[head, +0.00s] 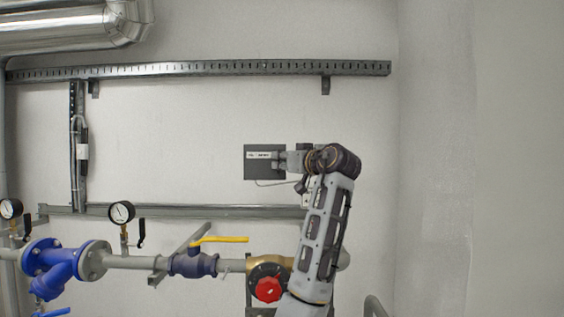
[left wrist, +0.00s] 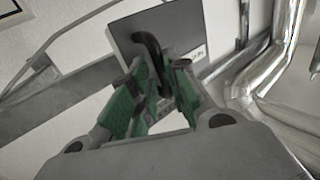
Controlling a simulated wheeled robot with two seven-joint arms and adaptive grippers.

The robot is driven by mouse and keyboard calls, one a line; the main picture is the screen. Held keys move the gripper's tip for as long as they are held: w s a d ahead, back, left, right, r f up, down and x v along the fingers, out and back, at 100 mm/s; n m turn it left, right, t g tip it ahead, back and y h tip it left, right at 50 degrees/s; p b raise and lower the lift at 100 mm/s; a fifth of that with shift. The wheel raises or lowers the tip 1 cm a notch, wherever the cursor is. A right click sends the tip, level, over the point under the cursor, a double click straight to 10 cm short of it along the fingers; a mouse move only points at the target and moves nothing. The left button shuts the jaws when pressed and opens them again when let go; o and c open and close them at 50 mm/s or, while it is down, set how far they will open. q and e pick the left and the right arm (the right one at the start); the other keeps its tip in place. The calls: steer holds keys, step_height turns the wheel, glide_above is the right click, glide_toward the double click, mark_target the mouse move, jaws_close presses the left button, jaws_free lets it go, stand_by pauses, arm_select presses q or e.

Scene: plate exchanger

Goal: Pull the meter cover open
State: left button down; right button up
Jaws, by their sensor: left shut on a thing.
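The meter cover (head: 251,171) is a dark grey square panel with a white label, upright against the white wall in the head view. It fills the upper middle of the left wrist view (left wrist: 129,30), where a curved black handle (left wrist: 150,50) stands out from it. My left gripper (head: 280,160) is at the right part of the cover. In the left wrist view its green-padded fingers (left wrist: 158,88) are closed around the handle. The fingers hide part of the handle and cover. Whether the cover stands slightly ajar cannot be told. My right gripper is out of view.
Below run pipes with a blue valve body (head: 62,265), a yellow lever (head: 220,239), a red knob (head: 268,289) and a pressure gauge (head: 122,212). A slotted metal rail (head: 200,69) crosses above. The wall around the cover is mostly bare.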

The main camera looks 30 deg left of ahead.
arm_select(q)
steer(key=shift+s+a+r+t+h+b, duration=0.1)
steer(key=shift+s+r+t+h+b, duration=0.15)
steer(key=shift+s+t+b, duration=0.2)
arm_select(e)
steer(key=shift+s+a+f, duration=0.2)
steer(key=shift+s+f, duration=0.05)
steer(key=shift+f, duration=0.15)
